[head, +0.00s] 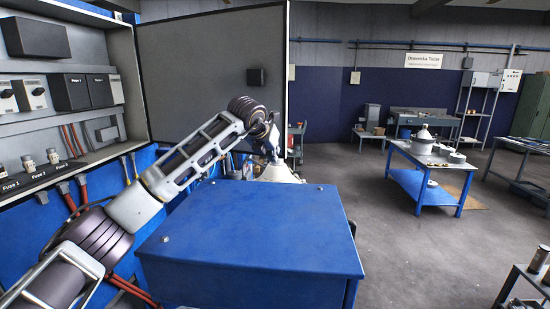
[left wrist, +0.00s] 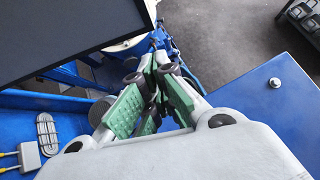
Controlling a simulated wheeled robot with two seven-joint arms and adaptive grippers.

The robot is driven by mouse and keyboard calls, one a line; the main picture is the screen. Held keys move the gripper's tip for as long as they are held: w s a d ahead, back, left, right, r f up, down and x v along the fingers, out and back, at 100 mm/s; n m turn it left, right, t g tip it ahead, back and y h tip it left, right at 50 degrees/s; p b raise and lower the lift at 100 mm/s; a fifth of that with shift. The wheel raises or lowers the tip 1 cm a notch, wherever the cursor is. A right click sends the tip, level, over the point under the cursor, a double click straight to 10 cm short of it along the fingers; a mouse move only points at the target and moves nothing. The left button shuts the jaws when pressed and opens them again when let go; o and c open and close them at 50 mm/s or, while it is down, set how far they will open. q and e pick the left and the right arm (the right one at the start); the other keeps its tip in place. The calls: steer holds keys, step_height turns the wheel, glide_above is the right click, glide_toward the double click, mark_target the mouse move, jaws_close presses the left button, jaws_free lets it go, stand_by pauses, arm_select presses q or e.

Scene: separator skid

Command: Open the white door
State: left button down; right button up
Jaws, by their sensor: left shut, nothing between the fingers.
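The white door (head: 212,75) stands swung open from the cabinet, its dark grey inner face towards me and a pale edge on the right. In the left wrist view the door is the dark panel (left wrist: 65,28) at upper left. My left gripper (left wrist: 152,76) has green-padded fingers, which are shut and empty, beside and below the door's lower edge; I see no clear contact. In the head view my left arm crosses in front of the door, and the fingertips are hidden. My right gripper is out of view.
The open cabinet (head: 68,38) holds switches, fuses and cables at left. A blue box (head: 255,235) stands close in front, below my left forearm. A blue table (head: 430,180) with white parts stands farther right. The grey floor between them is clear.

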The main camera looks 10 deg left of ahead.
arm_select(q)
steer(key=b+v, duration=0.1)
steer(key=v, duration=0.6)
steer(key=shift+d+b, duration=0.15)
steer(key=shift+b, duration=0.15)
steer(key=shift+f, duration=0.1)
